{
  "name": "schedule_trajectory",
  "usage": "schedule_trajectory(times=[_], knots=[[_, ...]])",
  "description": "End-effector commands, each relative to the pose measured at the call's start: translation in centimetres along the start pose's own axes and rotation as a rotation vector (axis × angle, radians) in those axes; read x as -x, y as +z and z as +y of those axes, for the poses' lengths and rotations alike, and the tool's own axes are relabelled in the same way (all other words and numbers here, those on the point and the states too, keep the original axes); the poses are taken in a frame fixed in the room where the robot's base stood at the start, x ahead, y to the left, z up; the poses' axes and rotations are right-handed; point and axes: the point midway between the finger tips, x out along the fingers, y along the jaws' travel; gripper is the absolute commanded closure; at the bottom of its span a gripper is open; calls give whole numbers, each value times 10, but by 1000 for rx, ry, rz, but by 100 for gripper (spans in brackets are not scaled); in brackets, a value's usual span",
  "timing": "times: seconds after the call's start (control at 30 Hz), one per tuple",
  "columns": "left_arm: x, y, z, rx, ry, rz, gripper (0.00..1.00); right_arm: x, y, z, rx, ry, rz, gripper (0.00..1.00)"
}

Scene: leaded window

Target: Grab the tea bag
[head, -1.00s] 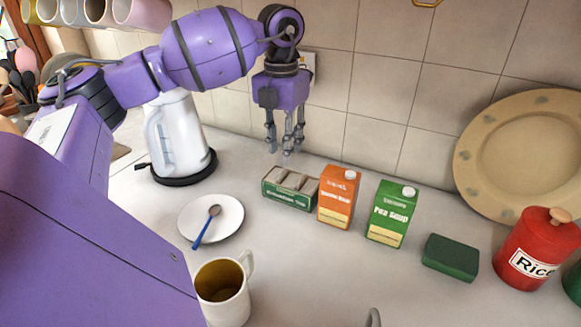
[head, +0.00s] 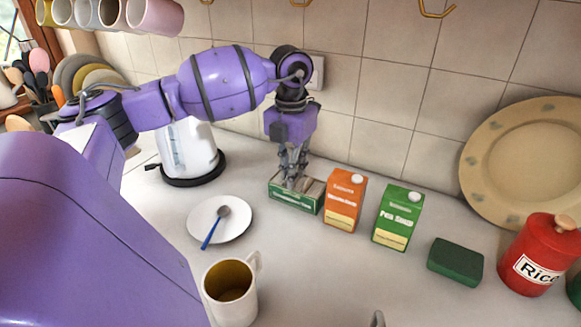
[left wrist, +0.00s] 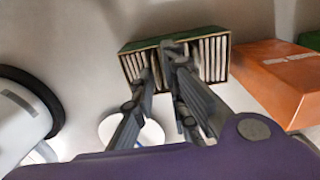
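The green tea box (head: 292,200) stands open on the counter, left of the orange carton. In the left wrist view, a row of pale tea bags (left wrist: 213,58) stands upright in the box (left wrist: 140,45). My left gripper (head: 293,180) points down with its fingertips at the box's top opening. In the left wrist view, the fingers (left wrist: 160,62) come close together over the left-middle of the row, with a narrow gap. They hide some bags, and I cannot tell whether one is between them. My right gripper is not in view.
An orange carton (head: 344,201) stands close right of the box, then a green carton (head: 397,218). A white kettle (head: 190,150) is behind left. A plate (head: 222,232) with a spoon and a mug (head: 229,293) are in front. The tiled wall is close behind.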

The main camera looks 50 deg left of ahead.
Motion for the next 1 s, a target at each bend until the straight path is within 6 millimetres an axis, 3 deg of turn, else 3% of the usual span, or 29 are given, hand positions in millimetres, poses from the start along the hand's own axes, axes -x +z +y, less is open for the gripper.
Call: schedule_trajectory(times=[0.1, 0.63, 1.0], knots=[[-3, -1, 1, 1, 4, 6, 100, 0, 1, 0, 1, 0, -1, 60], [1, -2, 1, 1, 3, 4, 100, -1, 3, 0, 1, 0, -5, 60], [43, -3, 1, 2, 3, 0, 100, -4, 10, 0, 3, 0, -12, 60]])
